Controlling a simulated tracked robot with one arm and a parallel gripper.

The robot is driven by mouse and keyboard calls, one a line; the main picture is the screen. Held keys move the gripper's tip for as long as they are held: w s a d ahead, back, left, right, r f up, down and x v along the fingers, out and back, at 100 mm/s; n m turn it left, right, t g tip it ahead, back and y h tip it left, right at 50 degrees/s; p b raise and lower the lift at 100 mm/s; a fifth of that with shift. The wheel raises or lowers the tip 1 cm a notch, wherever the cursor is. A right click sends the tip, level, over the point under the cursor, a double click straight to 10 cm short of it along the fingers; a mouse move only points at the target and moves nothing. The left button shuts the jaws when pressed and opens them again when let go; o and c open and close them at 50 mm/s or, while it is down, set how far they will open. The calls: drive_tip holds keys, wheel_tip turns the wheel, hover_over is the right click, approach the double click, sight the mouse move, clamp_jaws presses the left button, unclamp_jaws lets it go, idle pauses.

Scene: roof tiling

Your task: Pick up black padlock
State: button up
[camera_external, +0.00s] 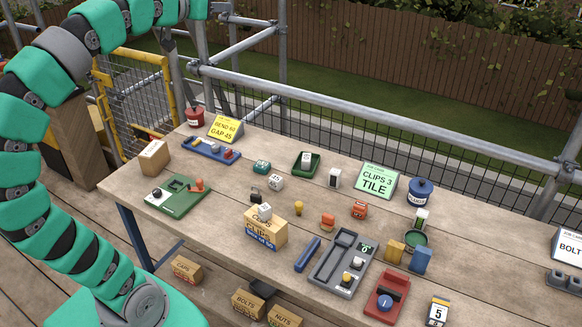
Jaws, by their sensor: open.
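The black padlock (256,195) is a small dark shape with a shackle, lying on the wooden workbench (222,262). My teal arm rises at the left and arches along the top edge, well away from the padlock. I cannot make out my gripper in this view. Nothing is touching the padlock from above.
A green tray (180,196) with small parts lies left of the padlock; a small teal item (262,167) lies behind it. A grey tray (340,262) and a red device (386,297) stand to the right. Scaffold rails run behind the bench.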

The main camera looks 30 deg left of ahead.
drive_tip(key=w+f+m+g, duration=0.35)
drive_tip(key=w+f, duration=0.45)
drive_tip(key=f, duration=0.4)
drive_tip(key=m+g+p, duration=0.2)
drive_tip(key=m+g, duration=1)
drive_tip(key=m, duration=0.3)
hover_over(259, 196)
wheel_tip(259, 196, down, 42)
drive_tip(key=r, duration=0.1)
drive_tip(key=shift+n, duration=0.35)
wheel_tip(259, 196, down, 8)
drive_tip(key=shift+w, duration=0.15)
drive_tip(key=shift+a+f, duration=0.15)
drive_tip(key=shift+f, duration=2.65)
clamp_jaws()
